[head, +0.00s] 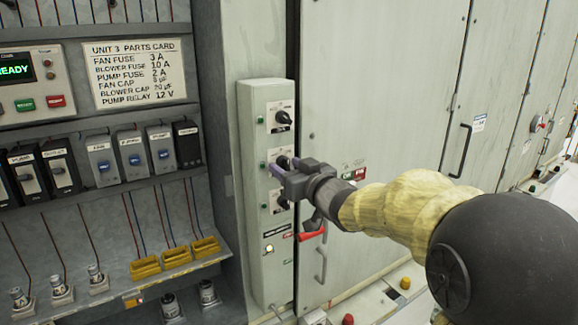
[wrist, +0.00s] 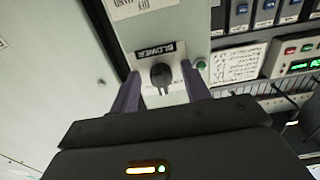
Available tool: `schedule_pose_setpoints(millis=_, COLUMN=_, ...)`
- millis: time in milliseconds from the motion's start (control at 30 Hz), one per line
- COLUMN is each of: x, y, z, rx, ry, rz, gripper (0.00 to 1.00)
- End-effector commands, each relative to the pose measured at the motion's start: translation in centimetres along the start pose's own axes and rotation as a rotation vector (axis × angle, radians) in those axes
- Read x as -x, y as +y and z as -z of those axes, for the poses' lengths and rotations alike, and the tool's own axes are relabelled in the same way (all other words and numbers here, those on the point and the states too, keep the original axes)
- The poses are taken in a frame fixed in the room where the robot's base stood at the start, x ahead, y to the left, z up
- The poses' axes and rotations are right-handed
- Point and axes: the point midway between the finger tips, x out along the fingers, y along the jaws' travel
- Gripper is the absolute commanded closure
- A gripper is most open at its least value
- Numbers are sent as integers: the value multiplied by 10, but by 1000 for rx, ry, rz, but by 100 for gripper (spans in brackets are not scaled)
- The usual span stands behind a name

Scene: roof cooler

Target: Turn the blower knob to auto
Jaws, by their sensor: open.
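The blower knob (wrist: 162,77) is black, on a pale plate under the label "BLOWER" in the wrist view. Its grip part points roughly down in that picture. The marks around it, including any "auto", are too small or covered to read. My gripper (wrist: 162,70) is open, with one purple-grey finger on each side of the knob. I cannot tell whether either finger touches it. In the head view my gripper (head: 283,168) is at the middle plate of the narrow control box (head: 255,225) and hides most of the knob there.
Another black knob (head: 284,117) is above my gripper and one is partly hidden below. A red lever (head: 310,235) sticks out lower down. A parts card (head: 134,73) and shelves of fuse modules (head: 132,155) are on the left. Large cabinet doors (head: 380,90) are on the right.

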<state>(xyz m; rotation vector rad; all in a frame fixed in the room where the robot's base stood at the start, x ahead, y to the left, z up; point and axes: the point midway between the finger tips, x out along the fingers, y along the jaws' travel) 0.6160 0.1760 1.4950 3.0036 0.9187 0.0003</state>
Motion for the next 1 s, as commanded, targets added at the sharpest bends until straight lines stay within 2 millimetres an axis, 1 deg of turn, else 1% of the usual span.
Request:
schedule_pose_setpoints(millis=133, x=0, y=0, z=0, rx=0, ry=0, rz=0, gripper=53)
schedule_pose_setpoints(millis=267, x=0, y=0, z=0, rx=0, ry=0, rz=0, gripper=79)
schedule_pose_setpoints(millis=300, x=0, y=0, z=0, rx=0, ry=0, rz=0, gripper=87)
schedule_pose_setpoints(millis=367, x=1, y=0, z=0, rx=0, ry=0, rz=0, gripper=97)
schedule_pose_setpoints(millis=733, x=1, y=0, z=-1, rx=38, ry=1, rz=0, gripper=97)
schedule_pose_setpoints(millis=1000, x=1, y=1, z=-3, rx=173, ry=2, rz=0, gripper=97)
